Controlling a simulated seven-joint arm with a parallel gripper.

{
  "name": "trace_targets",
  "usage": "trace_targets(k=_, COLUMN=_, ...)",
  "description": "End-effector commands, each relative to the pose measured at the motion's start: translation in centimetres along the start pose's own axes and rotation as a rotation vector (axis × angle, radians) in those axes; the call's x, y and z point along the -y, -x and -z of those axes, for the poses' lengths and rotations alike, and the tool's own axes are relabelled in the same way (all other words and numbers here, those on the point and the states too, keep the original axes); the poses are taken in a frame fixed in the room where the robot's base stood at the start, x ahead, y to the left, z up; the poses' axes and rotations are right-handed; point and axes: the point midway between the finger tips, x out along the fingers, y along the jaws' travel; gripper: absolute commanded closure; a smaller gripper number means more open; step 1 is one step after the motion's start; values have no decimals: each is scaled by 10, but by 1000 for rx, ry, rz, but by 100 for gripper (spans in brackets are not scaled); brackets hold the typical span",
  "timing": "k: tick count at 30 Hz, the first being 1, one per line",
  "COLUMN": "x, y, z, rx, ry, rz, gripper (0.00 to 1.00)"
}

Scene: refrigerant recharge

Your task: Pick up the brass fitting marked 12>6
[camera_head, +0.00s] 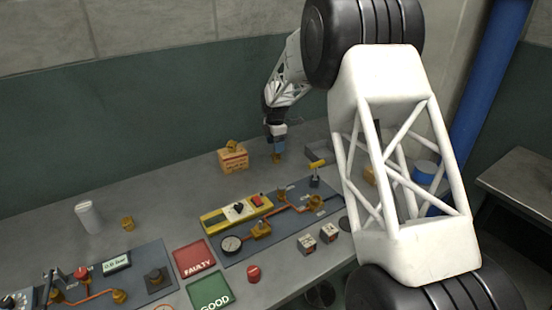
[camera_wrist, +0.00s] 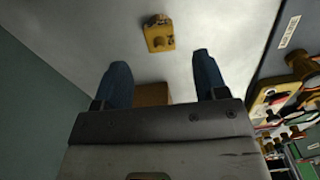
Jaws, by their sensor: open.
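My gripper (camera_head: 277,150) points down over the back of the bench, its blue fingers spread. In the wrist view, the open fingers (camera_wrist: 160,80) have nothing visibly clamped between them. A brass fitting (camera_wrist: 159,35) lies on the grey bench ahead of the fingertips, apart from them. In the head view, a small brass piece (camera_head: 277,158) shows just at the fingertips; I cannot tell if it is the same one. Another brass piece (camera_head: 232,147) sits on an orange box, and one (camera_head: 128,222) stands alone at the left. No 12>6 marking is readable.
The orange box (camera_head: 234,161) stands left of my gripper. In the wrist view, a brown block (camera_wrist: 152,93) shows between the fingers. A panel with brass valves (camera_head: 285,222), red FAULTY tray (camera_head: 194,259) and green GOOD tray (camera_head: 211,291) lie nearer. A wall runs behind.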

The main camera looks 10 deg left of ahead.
Motion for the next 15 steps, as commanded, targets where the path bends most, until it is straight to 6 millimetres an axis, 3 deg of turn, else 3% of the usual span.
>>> trace_targets(k=15, x=0, y=-8, z=-1, rx=0, ry=0, rz=1, gripper=34)
